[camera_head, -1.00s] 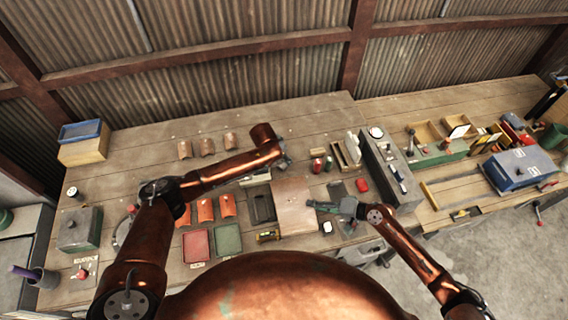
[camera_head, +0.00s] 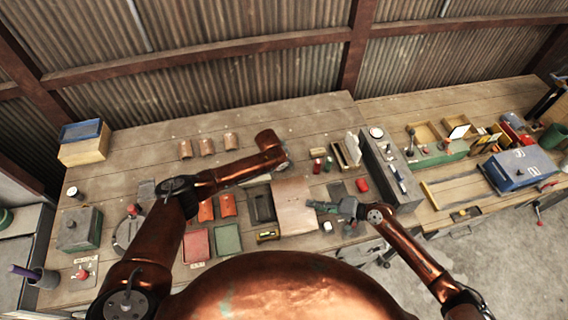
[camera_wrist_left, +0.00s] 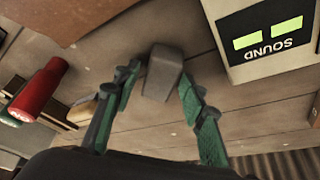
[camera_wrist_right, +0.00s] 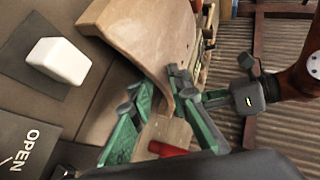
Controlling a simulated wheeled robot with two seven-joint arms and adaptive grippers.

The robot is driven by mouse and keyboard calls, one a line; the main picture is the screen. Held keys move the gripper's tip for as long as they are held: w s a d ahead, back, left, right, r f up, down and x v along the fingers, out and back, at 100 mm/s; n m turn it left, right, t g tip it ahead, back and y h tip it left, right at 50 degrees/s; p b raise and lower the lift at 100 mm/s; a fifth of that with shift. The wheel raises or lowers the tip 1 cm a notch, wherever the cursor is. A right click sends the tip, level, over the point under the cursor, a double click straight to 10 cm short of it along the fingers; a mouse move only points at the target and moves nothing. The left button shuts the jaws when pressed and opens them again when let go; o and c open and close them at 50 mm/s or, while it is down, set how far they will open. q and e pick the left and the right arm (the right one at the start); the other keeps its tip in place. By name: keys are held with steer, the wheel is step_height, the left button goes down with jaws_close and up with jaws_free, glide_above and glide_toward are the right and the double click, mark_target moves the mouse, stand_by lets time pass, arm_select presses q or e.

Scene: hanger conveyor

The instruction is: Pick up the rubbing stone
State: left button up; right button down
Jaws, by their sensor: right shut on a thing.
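A grey block (camera_wrist_left: 162,72), which looks like the rubbing stone, lies on the wooden bench in the left wrist view. My left gripper (camera_wrist_left: 158,100) is open, with its green fingers on either side of the block and apart from it. In the head view my left gripper (camera_head: 287,160) is mostly hidden by its arm, and I cannot make out the stone there. My right gripper (camera_head: 322,206) is shut on the edge of a tan curved tile (camera_head: 294,204). The tile also shows in the right wrist view (camera_wrist_right: 150,32).
A box marked SOUND (camera_wrist_left: 268,40) stands close beside the grey block. A white block (camera_wrist_right: 58,60) lies on the bench near the right gripper. A grey machine (camera_head: 388,170) stands right of the tile.

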arm_select(q)
jaws_close()
stand_by(0.3)
step_height(320, 180, up, 10)
stand_by(0.5)
